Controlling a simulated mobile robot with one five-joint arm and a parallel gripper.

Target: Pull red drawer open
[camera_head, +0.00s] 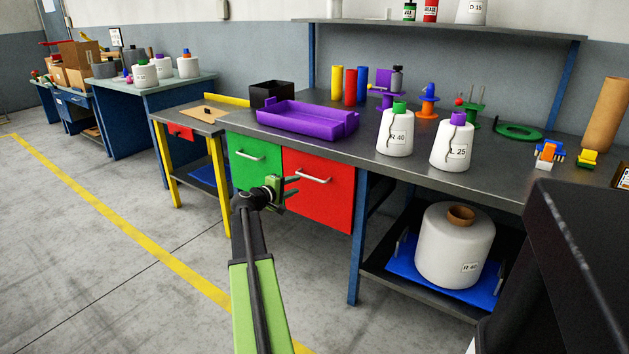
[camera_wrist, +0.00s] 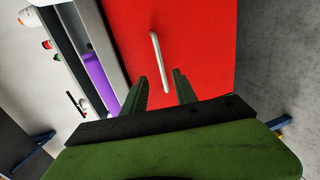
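The red drawer (camera_head: 318,190) is under the workbench, right of the green drawer (camera_head: 254,163), and looks closed. Its pale bar handle (camera_head: 313,177) runs across the upper front. In the wrist view the red front (camera_wrist: 195,45) fills the upper middle, and the handle (camera_wrist: 159,62) stands nearly upright in the picture. My gripper (camera_head: 291,187) is in front of the red drawer's left part. In the wrist view my gripper (camera_wrist: 160,84) has its two fingers apart. The handle's lower end appears between the fingertips; I cannot tell how far it is from them. Nothing is held.
A purple tray (camera_head: 305,117) and white yarn bobbins (camera_head: 395,137) stand on the workbench (camera_head: 345,135). A large bobbin (camera_head: 455,248) sits on a blue tray on the lower shelf at right. A yellow-legged table (camera_head: 168,172) stands left. The floor in front is clear.

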